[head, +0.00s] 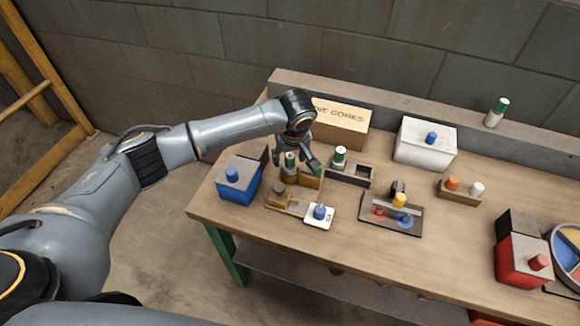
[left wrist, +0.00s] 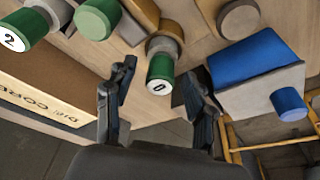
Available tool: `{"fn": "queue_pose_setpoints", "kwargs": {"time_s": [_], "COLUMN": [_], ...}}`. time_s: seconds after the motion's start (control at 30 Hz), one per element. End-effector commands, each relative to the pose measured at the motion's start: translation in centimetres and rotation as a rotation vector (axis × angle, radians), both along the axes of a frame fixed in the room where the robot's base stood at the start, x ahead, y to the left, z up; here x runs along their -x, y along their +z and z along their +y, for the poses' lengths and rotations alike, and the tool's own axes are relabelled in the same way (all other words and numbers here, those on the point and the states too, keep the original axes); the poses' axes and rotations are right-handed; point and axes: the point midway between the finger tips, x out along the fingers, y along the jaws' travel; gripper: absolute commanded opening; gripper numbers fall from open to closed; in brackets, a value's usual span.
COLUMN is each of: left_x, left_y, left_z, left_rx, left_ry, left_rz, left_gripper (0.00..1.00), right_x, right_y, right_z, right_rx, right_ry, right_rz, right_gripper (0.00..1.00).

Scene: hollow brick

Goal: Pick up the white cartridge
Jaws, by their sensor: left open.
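A small plain white cartridge (head: 477,188) stands beside an orange one in a low wooden block at the right of the bench, in the head view. My left gripper (head: 295,162) is far to its left, open, over a green-and-white cartridge (head: 290,163). In the left wrist view, my open left fingers (left wrist: 157,79) are on either side of a green cartridge with a white end marked 0 (left wrist: 160,74). Contact cannot be told. Another one, marked 2 (left wrist: 18,32), is at the upper left of that view. My right gripper is not in view.
A blue box (head: 238,192), a labelled brown box (head: 341,125) and a white box (head: 424,152) stand near the gripper. A dark tray (head: 391,224) and a red box (head: 518,264) lie further right. Another green-and-white cartridge (head: 497,112) stands on the rear ledge.

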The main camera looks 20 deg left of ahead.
Motion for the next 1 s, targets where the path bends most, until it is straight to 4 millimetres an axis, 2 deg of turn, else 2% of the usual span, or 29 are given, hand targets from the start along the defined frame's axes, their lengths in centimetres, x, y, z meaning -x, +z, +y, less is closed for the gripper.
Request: {"fn": "queue_pose_setpoints", "kwargs": {"time_s": [0.13, 0.4, 0.77, 1.0], "left_x": [0.0, 0.0, -0.1, -0.1], "left_y": [0.0, 0.1, 0.4, 2.8], "left_z": [0.0, 0.0, -0.1, -0.1], "left_rx": [0.001, 0.001, 0.001, 0.002], "left_ry": [-0.001, 0.000, -0.001, 0.000], "left_rz": [0.000, -0.001, -0.002, -0.004], "left_gripper": [0.54, 0.00, 0.00, 0.00], "right_x": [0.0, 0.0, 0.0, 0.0], "right_y": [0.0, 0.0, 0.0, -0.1], "right_z": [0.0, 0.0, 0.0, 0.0], "right_rx": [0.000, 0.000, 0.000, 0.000], "right_ry": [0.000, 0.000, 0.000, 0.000], "right_rz": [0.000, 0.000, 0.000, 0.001], "right_gripper": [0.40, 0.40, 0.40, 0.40]}}
